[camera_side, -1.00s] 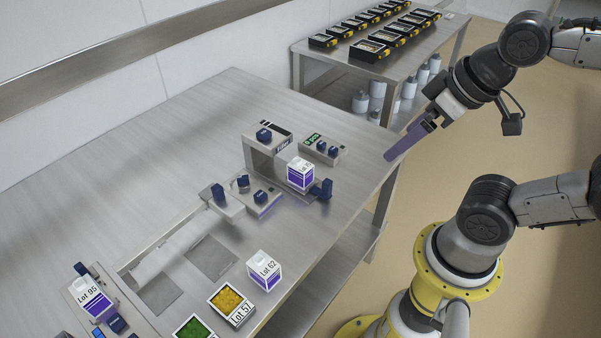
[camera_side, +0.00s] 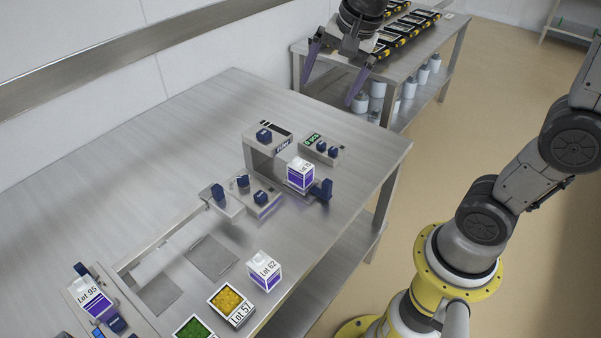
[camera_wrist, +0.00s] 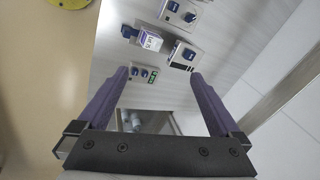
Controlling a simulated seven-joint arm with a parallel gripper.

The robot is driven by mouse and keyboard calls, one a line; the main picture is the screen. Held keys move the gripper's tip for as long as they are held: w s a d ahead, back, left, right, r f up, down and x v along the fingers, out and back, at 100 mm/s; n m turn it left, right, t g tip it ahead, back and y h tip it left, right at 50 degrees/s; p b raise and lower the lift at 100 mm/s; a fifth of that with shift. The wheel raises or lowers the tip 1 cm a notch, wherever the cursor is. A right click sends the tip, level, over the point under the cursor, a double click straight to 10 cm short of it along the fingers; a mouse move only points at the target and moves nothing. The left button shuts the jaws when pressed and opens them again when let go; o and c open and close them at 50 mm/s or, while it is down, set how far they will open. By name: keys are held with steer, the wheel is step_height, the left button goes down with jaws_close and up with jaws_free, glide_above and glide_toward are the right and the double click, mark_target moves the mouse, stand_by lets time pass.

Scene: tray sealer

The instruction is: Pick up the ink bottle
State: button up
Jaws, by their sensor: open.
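My gripper (camera_side: 328,93) is open and empty, pointing down above the far right corner of the steel table, near the back table. In the wrist view my gripper (camera_wrist: 158,73) shows two purple fingers spread apart, with nothing between the tips. No ink bottle can be told by a label. Several pale bottles with grey tops, such as this bottle (camera_side: 422,76), stand on the lower shelf of the back table. A white and purple box (camera_side: 300,174) sits at a station on the steel table, and it also shows in the wrist view (camera_wrist: 150,40).
The steel table (camera_side: 150,140) holds control boxes with blue knobs, such as this one with a green display (camera_side: 321,148). Boxes marked Lot 62 (camera_side: 264,270) and Lot 95 (camera_side: 91,297) and trays of yellow (camera_side: 231,302) and green food stand nearer. Several black trays (camera_side: 398,42) lie on the back table.

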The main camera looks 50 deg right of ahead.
steer(key=w+d+f+m+g, duration=0.1)
steer(key=w+d+f+m, duration=0.15)
steer(key=w+f, duration=0.3)
steer(key=m+g, duration=0.1)
steer(key=g, duration=0.2)
glide_above(301, 165)
step_height(301, 165, down, 18)
steer(key=shift+s+f, duration=0.1)
steer(key=shift+f, duration=3.2)
steer(key=shift+r, duration=0.1)
steer(key=c, duration=1.5)
